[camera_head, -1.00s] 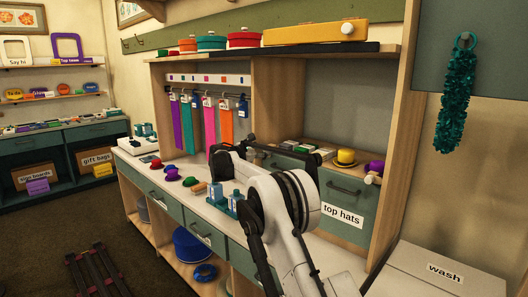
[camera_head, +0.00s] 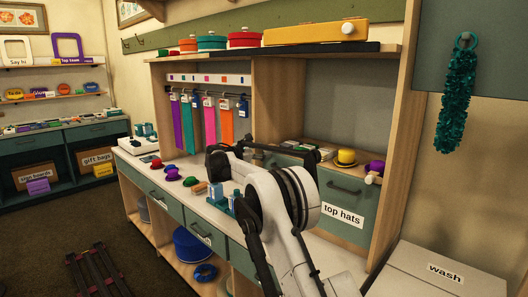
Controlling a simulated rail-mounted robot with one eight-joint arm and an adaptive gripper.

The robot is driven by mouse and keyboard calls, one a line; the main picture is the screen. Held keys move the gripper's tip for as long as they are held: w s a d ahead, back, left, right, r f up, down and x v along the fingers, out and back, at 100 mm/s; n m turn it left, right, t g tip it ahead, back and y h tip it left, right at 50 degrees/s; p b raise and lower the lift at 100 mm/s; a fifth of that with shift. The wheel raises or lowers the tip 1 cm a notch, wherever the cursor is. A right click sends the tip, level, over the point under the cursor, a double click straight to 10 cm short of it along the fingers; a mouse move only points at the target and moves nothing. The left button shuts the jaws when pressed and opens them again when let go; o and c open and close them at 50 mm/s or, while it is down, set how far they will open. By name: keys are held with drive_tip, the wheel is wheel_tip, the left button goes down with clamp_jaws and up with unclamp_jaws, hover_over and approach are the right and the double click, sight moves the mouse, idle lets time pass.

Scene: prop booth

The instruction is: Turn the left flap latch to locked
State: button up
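A green flap labelled "top hats" (camera_head: 345,203) is closed at the right of the cabinet, with a dark bar handle. A small pale round knob (camera_head: 373,179) sits at its upper right. The area left of this flap, where a left flap would sit, is mostly hidden behind my arm. I cannot make out the left flap's latch or its position. My gripper (camera_head: 314,154) is at the dark end of my arm, near the cabinet front below the open shelf. Its fingers are too small and dark to tell whether they are open or shut.
A yellow hat (camera_head: 346,158) and a purple hat (camera_head: 376,167) sit on the ledge above the flap. Small hats (camera_head: 172,174) and blue-green items (camera_head: 216,192) lie on the counter (camera_head: 205,212). Ribbons (camera_head: 210,125) hang behind. A "wash" box (camera_head: 440,275) stands at lower right.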

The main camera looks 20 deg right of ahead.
drive_tip(key=v, duration=1)
drive_tip(key=shift+a, duration=0.2)
drive_tip(key=shift+s+r, duration=0.15)
drive_tip(key=shift+s, duration=0.05)
